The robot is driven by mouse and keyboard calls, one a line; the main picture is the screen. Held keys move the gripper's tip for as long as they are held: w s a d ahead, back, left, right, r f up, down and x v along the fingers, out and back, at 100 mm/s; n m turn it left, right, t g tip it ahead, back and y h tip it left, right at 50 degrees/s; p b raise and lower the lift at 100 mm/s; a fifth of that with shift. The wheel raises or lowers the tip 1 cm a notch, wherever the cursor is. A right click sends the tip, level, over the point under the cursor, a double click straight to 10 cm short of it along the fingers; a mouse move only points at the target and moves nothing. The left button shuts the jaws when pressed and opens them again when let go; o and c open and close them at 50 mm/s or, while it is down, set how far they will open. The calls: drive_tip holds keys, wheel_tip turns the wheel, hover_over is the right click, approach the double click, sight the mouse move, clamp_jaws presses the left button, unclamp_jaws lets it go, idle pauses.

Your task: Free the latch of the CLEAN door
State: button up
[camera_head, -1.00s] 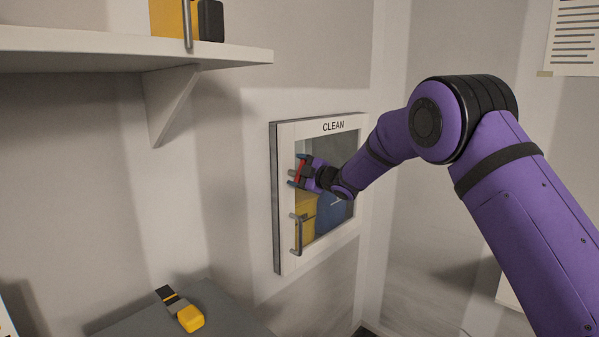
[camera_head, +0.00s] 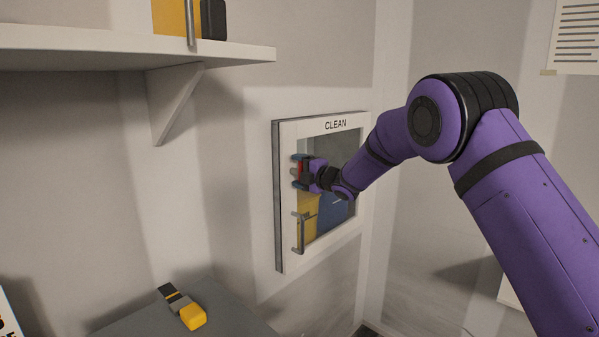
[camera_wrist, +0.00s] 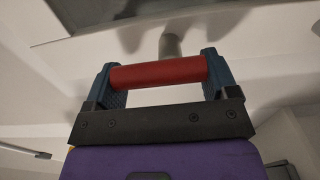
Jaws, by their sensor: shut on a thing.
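The CLEAN door (camera_head: 287,240) is a pale framed door with a glass pane, set in the wall and looking shut. Its latch has a red bar (camera_wrist: 150,74), seen in the wrist view with a grey stem (camera_wrist: 171,45) behind it at the door frame. My gripper (camera_head: 297,171) is at the door's left frame, above the grey pull handle (camera_head: 300,235). Its two blue fingers, also seen in the wrist view (camera_wrist: 160,75), are shut on the ends of the red bar. In the head view my gripper hides most of the latch.
Yellow (camera_head: 307,208) and blue (camera_head: 333,212) things show behind the glass. A shelf (camera_head: 120,55) on a bracket juts out at upper left. A yellow-and-black tool (camera_head: 190,315) lies on a grey surface (camera_head: 225,310) below. The wall around the door is clear.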

drive_tip(key=o, duration=0.8)
drive_tip(key=v, duration=1)
drive_tip(key=shift+s+d, duration=0.25)
drive_tip(key=shift+d, duration=0.05)
